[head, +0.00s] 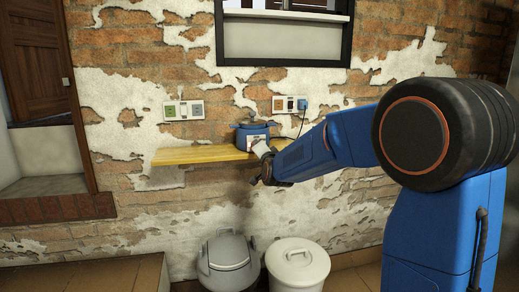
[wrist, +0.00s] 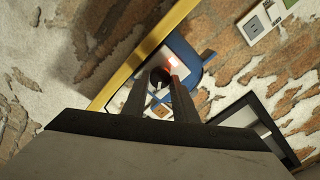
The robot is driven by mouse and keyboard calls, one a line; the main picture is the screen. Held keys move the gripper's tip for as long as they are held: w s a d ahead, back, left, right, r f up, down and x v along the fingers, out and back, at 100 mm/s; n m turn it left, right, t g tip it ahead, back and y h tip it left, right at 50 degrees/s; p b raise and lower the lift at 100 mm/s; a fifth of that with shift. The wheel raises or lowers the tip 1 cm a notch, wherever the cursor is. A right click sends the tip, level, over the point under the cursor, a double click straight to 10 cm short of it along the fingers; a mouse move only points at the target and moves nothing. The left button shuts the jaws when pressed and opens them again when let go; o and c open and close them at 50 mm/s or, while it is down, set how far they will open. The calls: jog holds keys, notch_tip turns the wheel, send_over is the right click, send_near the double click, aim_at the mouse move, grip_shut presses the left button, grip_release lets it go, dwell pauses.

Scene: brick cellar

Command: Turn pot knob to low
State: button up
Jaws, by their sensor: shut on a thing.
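A blue electric pot (head: 243,133) with a lid stands on a yellow wooden shelf (head: 190,156) against the wall. In the wrist view the pot's blue rim (wrist: 204,62) surrounds a white front panel with a red light (wrist: 174,63). The dark round knob (wrist: 160,76) sits on this panel, between my fingertips. My gripper (wrist: 158,88) is shut on the knob, with a finger on either side. In the head view my gripper (head: 259,148) reaches the pot's front from the right and hides part of the panel. The knob's setting cannot be read.
A grey bin (head: 228,262) and a white lidded bin (head: 298,263) stand below the shelf. The shelf's left part is clear.

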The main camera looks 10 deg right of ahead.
jog(key=shift+m, duration=0.6)
jog(key=o, duration=1)
jog(key=shift+o, duration=0.2)
jog(key=s, duration=1.7)
jog(key=shift+s, duration=0.2)
